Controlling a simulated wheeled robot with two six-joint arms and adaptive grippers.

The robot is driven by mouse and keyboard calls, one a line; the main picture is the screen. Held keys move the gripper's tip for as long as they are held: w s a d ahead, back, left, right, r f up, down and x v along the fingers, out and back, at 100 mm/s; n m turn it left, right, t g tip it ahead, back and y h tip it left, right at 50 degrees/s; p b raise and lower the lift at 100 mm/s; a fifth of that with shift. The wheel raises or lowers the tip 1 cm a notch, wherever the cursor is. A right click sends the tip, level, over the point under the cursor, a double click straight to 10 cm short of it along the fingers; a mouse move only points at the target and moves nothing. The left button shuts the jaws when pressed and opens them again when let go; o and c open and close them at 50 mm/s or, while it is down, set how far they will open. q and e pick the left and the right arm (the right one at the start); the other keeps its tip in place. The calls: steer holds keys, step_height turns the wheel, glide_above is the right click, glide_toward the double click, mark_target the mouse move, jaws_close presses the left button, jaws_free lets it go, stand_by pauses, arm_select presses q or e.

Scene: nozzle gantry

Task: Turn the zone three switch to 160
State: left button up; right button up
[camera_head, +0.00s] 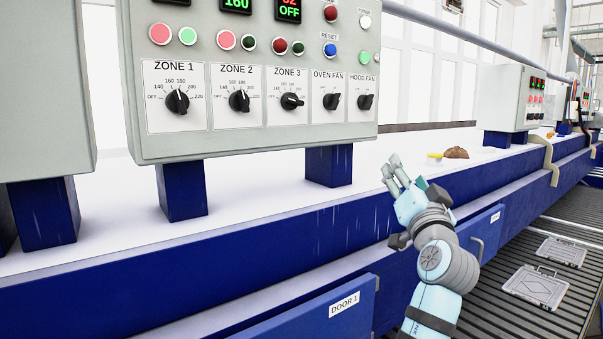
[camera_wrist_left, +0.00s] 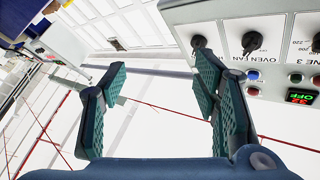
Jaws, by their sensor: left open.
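My left gripper (camera_head: 392,172) is open and empty, low and to the right of the control box, well apart from the switch. In the wrist view its green-padded fingers (camera_wrist_left: 162,75) are spread, and the switch (camera_wrist_left: 316,42) shows partly at the right edge.
The grey control box (camera_head: 215,148) also carries the zone 1 (camera_head: 178,102), zone 2 (camera_head: 239,101), oven fan (camera_head: 332,101) and hood fan (camera_head: 365,102) knobs, with buttons above. A blue support post (camera_head: 329,166) stands below it. A brown lump (camera_head: 456,153) lies on the white surface behind my gripper.

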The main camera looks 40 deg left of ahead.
arm_select(q)
steer(key=s+a+r+n+g+y, duration=0.3)
steer(key=s+r+n+y, duration=0.2)
steer(key=s+r, duration=0.25)
steer(key=n+g+y, duration=0.4)
steer(key=g, duration=0.2)
glide_toward(296, 103)
steer(key=p+x, duration=0.4)
steer(key=x, duration=0.4)
steer(key=shift+a+r, duration=0.1)
steer(key=shift+r, duration=0.15)
steer(key=shift+w+a, duration=0.15)
steer(key=shift+a, duration=0.3)
steer(key=shift+w+d, duration=0.1)
steer(key=shift+d, duration=0.05)
steer(key=c, duration=1.2)
